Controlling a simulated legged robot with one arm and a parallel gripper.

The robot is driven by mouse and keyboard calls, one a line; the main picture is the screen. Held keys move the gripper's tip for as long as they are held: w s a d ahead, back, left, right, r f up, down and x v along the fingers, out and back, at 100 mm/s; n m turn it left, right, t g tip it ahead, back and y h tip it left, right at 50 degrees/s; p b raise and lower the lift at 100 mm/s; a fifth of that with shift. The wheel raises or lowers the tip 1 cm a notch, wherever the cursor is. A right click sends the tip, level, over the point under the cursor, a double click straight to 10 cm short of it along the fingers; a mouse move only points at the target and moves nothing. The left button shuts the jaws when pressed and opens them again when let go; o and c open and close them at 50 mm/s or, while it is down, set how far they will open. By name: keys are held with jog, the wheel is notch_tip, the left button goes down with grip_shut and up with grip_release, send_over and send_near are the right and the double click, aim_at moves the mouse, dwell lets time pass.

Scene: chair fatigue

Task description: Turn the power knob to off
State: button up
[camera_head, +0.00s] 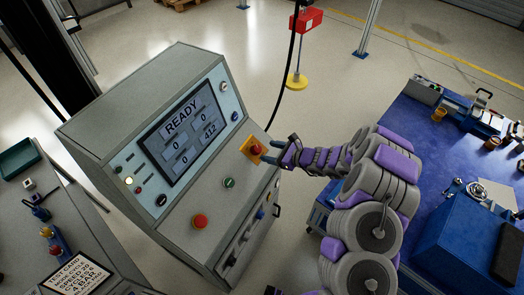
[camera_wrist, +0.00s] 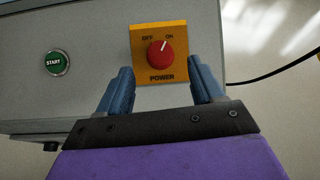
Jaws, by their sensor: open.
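The power knob (camera_wrist: 160,55) is a round red knob on a yellow plate (camera_wrist: 141,44) marked OFF at left, ON at right and POWER below. Its white pointer line leans up and right toward ON. In the head view the knob (camera_head: 256,149) sits at the right end of the grey console's sloped lower panel. My gripper (camera_wrist: 160,82) is open, with its two blue fingers at either side of the plate's lower part in the wrist view. The knob lies between and beyond the fingertips, with nothing held. In the head view my gripper (camera_head: 272,150) is just right of the plate. Contact cannot be told.
The console (camera_head: 150,125) has a screen (camera_head: 184,134) reading READY. A green START button (camera_wrist: 56,62) is left of the knob, and a red button (camera_head: 200,221) is farther along the panel. A blue-topped bench (camera_head: 405,115) with tools stands at right. A black cable hangs behind.

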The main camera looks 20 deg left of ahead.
aim_at(259, 149)
jog(key=x, duration=0.5)
jog(key=shift+c, duration=0.4)
jog(key=c, duration=0.9)
jog(key=shift+c, duration=0.3)
